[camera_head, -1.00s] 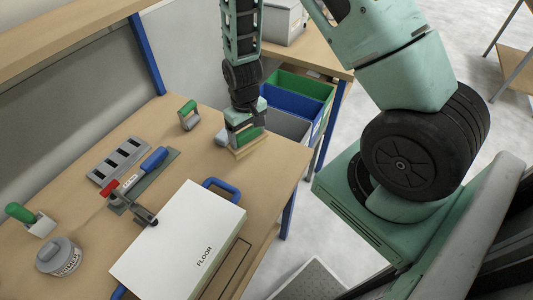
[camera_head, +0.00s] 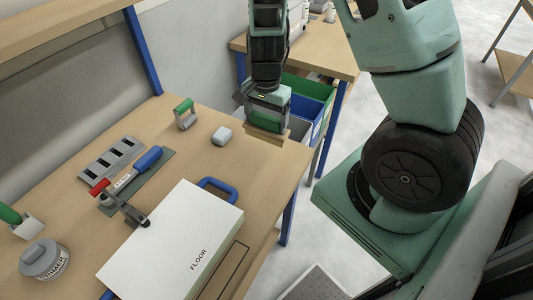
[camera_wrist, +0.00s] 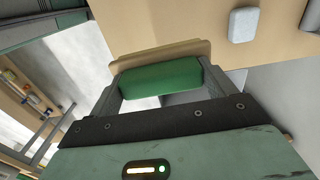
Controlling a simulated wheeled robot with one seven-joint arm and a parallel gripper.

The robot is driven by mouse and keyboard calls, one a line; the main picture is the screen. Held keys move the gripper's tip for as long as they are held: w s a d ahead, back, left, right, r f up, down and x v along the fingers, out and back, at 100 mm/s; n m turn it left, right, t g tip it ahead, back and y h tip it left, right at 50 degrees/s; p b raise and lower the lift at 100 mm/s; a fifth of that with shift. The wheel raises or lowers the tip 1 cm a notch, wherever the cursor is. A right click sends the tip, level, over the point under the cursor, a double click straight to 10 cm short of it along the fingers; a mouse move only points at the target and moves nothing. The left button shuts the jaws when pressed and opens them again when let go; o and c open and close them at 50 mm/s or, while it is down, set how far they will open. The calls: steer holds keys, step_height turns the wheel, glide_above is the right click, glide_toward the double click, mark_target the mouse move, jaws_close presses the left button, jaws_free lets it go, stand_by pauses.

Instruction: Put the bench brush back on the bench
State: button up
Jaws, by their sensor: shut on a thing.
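My gripper (camera_head: 268,112) is shut on a tool with a green grip and a flat, pale wooden base (camera_head: 267,131). In the wrist view, the green grip (camera_wrist: 160,78) lies between the fingers, with the wooden base beyond it. No bristles show, so I cannot tell whether this is the bench brush. The held tool is near the far right edge of the bench (camera_head: 185,155) and looks raised above it. No other thing in view is clearly a brush.
On the bench are a white FLOOR case (camera_head: 175,240), a blue-handled tool (camera_head: 148,158), a slotted grey plate (camera_head: 112,158), a green-handled tool (camera_head: 186,113), a small pale block (camera_head: 222,136) and a tin (camera_head: 44,260). Bins (camera_head: 308,97) stand beyond the right edge.

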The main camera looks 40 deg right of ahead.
step_height(320, 180, down, 10)
steer(key=shift+r, duration=0.25)
stand_by(0.3)
steer(key=shift+f+b, duration=0.2)
steer(key=shift+b, duration=0.1)
steer(key=o, duration=0.9)
steer(key=shift+c, duration=0.2)
steer(key=shift+r, duration=0.1)
